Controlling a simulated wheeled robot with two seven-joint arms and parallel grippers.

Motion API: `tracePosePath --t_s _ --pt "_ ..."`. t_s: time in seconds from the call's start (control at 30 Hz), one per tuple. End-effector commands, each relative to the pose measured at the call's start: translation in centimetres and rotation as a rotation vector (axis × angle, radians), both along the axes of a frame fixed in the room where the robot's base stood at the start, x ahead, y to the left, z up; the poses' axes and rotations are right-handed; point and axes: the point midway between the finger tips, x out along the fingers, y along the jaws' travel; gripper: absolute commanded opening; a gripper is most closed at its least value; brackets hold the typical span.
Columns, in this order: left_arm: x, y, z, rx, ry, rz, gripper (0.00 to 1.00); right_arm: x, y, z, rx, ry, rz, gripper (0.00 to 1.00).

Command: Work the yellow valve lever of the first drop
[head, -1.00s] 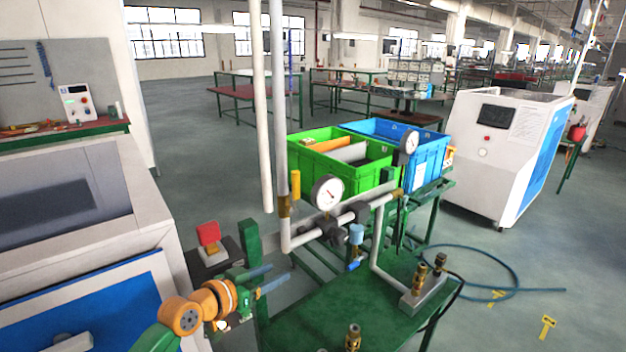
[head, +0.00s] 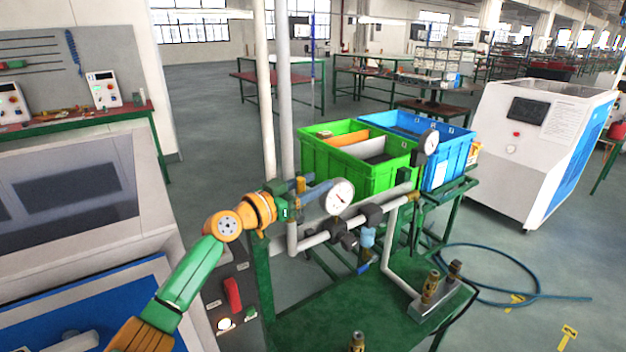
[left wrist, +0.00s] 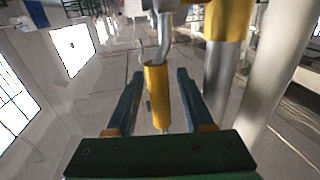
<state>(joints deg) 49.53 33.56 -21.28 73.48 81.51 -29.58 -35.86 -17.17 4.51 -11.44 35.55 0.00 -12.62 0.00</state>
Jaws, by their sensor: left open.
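The yellow valve lever (head: 300,184) stands upright by the first vertical pipe (head: 281,90), left of the nearer pressure gauge. In the left wrist view the lever (left wrist: 158,95) hangs on a bent metal stem between my two fingers, with a gap visible on each side. My left gripper (head: 313,191) comes in from the left at lever height, its fingers reaching around the lever. It is open in the left wrist view (left wrist: 159,76) and holds nothing. In the head view the fingers partly hide the lever's lower part. My right gripper is not in view.
The pressure gauge (head: 340,197) and horizontal pipe (head: 314,241) are just right of my left gripper. A green crate (head: 350,182) and a blue crate (head: 455,155) stand behind. The green table (head: 320,325) below has brass fittings. A hose (head: 500,302) lies on the floor.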

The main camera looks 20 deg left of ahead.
Motion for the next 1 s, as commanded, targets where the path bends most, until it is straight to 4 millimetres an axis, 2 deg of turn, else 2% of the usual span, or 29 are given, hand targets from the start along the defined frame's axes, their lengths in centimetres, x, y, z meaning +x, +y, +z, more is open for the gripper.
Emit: tracePosePath --t_s 0.17,0.37,1.0 --pt "0.02 -0.01 -0.07 0.0 0.0 0.0 0.52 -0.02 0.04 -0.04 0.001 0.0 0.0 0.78" --pt "0.01 0.02 -0.08 0.0 0.001 0.0 0.01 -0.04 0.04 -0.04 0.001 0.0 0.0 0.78" --pt "0.0 0.02 -0.09 0.0 0.001 0.0 0.0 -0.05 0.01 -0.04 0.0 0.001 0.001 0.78"
